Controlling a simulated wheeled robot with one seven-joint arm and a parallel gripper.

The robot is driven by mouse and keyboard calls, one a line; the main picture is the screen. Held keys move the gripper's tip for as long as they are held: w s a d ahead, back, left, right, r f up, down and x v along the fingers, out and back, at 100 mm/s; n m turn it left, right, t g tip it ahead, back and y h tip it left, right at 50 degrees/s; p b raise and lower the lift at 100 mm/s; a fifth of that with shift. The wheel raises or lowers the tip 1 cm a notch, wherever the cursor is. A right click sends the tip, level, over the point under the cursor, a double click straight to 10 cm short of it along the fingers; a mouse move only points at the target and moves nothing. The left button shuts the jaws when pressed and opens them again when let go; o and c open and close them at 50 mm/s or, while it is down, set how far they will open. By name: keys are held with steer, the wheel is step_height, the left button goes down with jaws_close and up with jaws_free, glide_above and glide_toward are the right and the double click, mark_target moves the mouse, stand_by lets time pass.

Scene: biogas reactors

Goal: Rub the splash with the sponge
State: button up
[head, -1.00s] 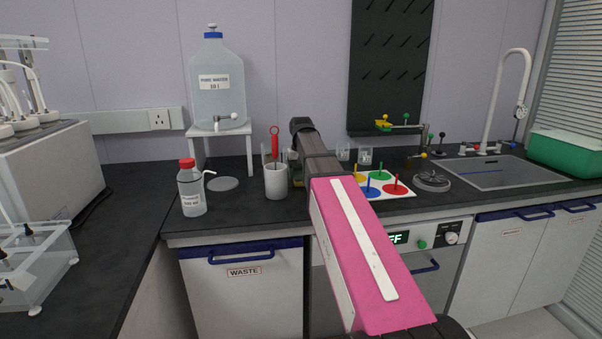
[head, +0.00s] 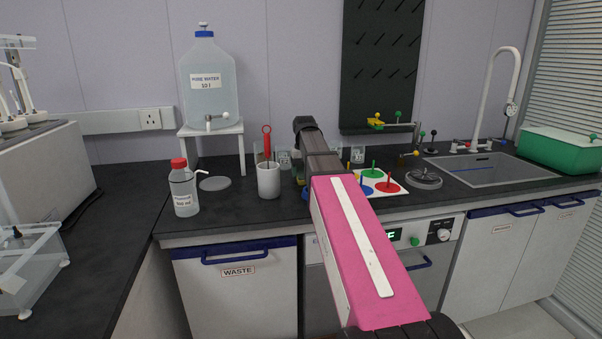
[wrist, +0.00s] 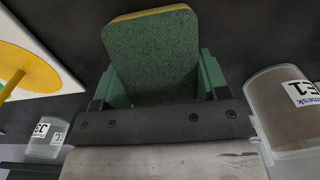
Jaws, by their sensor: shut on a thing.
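My gripper (wrist: 160,88) is shut on the sponge (wrist: 152,50), a green block with a yellow layer, which sticks out beyond the fingers in the wrist view. The sponge is over or on the dark worktop; I cannot tell whether it touches. In the head view my pink and dark arm reaches over the counter and hides most of the gripper and sponge. I cannot make out the splash in either view.
A white mug (head: 268,181) with a red-handled tool stands left of my arm. Further left are a red-capped bottle (head: 183,190) and a grey disc (head: 215,183). A water tank (head: 208,85) stands behind. Right are a coloured peg board (head: 404,194) and a sink (head: 490,172).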

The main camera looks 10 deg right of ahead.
mark_target(294, 181)
steer(key=shift+d+f, duration=0.1)
steer(key=shift+d, duration=1.7)
steer(key=shift+a, duration=3.75)
steer(key=shift+r, duration=3)
steer(key=shift+r, duration=0.1)
steer(key=shift+r, duration=1.4)
